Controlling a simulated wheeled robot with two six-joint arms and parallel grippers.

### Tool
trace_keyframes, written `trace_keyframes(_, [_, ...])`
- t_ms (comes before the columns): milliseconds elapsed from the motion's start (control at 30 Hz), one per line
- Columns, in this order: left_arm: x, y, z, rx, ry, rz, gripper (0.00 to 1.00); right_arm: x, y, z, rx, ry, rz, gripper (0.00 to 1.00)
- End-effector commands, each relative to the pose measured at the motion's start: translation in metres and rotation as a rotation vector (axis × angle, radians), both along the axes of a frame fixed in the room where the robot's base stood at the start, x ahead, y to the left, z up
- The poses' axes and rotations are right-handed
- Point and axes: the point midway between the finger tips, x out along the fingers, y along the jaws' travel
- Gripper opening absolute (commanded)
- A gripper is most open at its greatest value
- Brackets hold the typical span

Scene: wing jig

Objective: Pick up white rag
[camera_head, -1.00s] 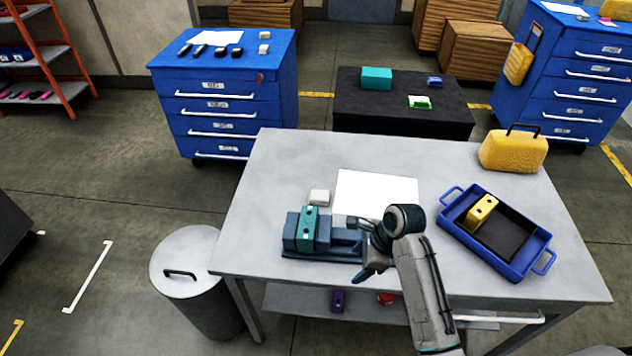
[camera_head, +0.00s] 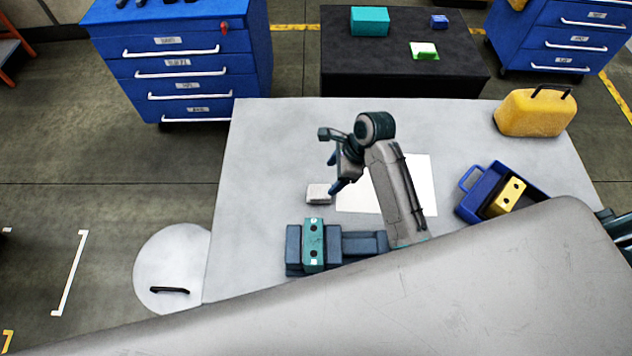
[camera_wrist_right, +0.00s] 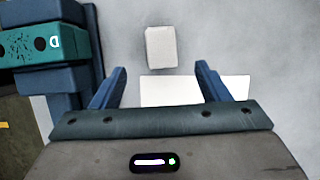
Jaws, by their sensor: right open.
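The white rag (camera_head: 318,193) is a small folded white pad lying flat on the grey table, left of the white sheet. It also shows in the right wrist view (camera_wrist_right: 161,47), just beyond the fingertips and roughly centred between them. My right gripper (camera_head: 334,173) is above the table close beside the rag, with nothing between its spread fingers. In the right wrist view its two blue fingers (camera_wrist_right: 161,70) stand wide apart. My left gripper is not in view.
A blue vise (camera_head: 362,243) holding a teal block (camera_head: 313,246) stands just in front of the rag. A white sheet (camera_head: 423,185) lies beside it. A blue tray (camera_head: 467,208) with a yellow block (camera_head: 508,197) and a yellow case (camera_head: 535,113) are at right. The table's left side is clear.

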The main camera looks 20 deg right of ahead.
Motion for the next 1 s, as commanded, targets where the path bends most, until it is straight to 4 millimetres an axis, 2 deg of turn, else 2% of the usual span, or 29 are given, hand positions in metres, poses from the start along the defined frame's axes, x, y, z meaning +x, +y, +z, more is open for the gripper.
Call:
trace_keyframes(200, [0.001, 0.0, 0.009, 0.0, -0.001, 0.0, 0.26, 0.003, 0.013, -0.03, 0.001, 0.003, -0.001, 0.69])
trace_keyframes(467, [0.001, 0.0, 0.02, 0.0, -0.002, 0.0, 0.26, 0.005, 0.019, -0.047, 0.001, 0.004, 0.0, 0.69])
trace_keyframes(600, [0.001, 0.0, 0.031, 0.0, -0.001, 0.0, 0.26, 0.006, 0.024, -0.065, 0.0, 0.006, 0.0, 0.69])
trace_keyframes(700, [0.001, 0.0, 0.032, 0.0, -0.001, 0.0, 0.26, 0.008, 0.029, -0.078, 0.002, 0.003, 0.0, 0.69])
trace_keyframes(1000, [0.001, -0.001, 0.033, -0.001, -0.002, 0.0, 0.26, 0.009, 0.032, -0.087, 0.0, 0.0, 0.0, 0.69])
